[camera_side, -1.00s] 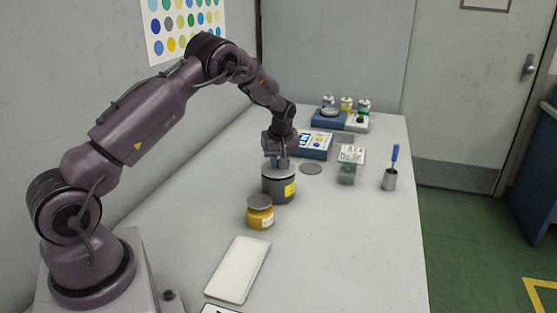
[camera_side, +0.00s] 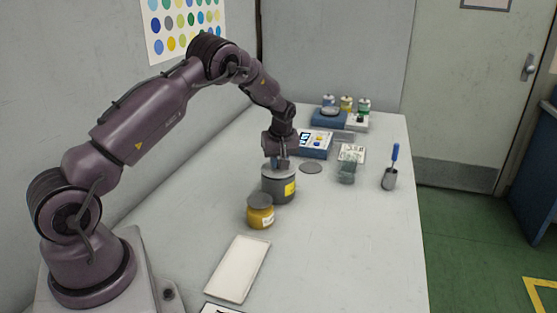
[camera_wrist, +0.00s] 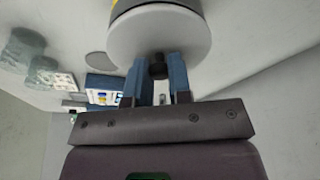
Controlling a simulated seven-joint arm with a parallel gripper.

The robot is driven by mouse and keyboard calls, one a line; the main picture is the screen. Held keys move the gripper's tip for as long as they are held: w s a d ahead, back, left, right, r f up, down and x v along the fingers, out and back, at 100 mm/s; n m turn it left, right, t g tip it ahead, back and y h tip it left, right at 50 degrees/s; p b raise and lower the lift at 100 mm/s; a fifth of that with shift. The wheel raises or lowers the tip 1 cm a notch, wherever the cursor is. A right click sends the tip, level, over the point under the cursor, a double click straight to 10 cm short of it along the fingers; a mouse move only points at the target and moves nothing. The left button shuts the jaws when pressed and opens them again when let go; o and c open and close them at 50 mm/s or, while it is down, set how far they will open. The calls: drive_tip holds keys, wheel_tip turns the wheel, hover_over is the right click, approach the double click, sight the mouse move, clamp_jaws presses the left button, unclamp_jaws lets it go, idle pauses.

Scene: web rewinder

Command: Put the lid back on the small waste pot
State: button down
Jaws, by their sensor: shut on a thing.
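The waste pot (camera_side: 278,189) is a dark grey cylinder with a yellow label, upright on the table; it also shows at the top of the wrist view (camera_wrist: 124,6). Its light grey round lid (camera_wrist: 160,35) lies flat at the pot's mouth, and I cannot tell whether it is fully seated. The lid has a small black knob (camera_wrist: 158,68). My gripper (camera_side: 280,163) is above the pot, pointing down, and its blue fingers are shut on the knob in the wrist view (camera_wrist: 159,78). The fingers hide part of the lid's near edge.
A yellow jar with a grey lid (camera_side: 260,214) stands close in front of the pot. A flat grey disc (camera_side: 311,168) and a blue device (camera_side: 315,147) lie behind. A glass jar (camera_side: 346,172) and a cup with a blue-handled tool (camera_side: 390,178) stand right. A white tray (camera_side: 238,268) lies in front.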

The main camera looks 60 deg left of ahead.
drive_tip(key=shift+c, duration=2.4)
unclamp_jaws()
drive_tip(key=shift+r, duration=3.5)
drive_tip(key=shift+c, duration=0.2)
clamp_jaws()
